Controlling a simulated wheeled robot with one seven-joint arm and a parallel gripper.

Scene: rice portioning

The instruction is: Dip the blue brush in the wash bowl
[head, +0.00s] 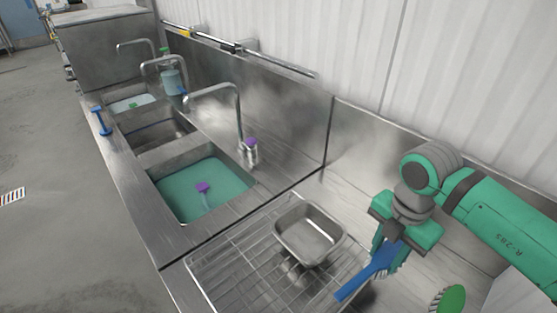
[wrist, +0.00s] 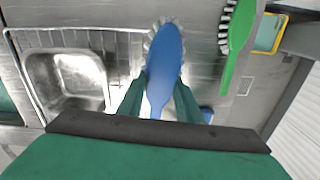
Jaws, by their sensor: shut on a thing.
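My gripper (head: 388,255) is shut on the blue brush (head: 352,286) above the right part of the drainboard. The wrist view shows the blue brush (wrist: 166,60) between my fingers (wrist: 158,88), with pale bristles along its head's edge. A sink bowl of teal liquid (head: 180,196) lies to the left, apart from the brush; a purple-topped item (head: 203,187) sits in it. The other two sink bowls lie further back, one dark (head: 158,138) and one pale (head: 122,105). Which bowl is the wash bowl is not marked.
A steel pan (head: 310,236) stands on a wire rack (head: 222,276) between my gripper and the teal sink. A green brush (head: 451,299) lies at lower right. Tall faucets (head: 240,115) and a purple-capped bottle (head: 250,152) stand behind the sinks. A blue item (head: 101,121) rests at the front edge.

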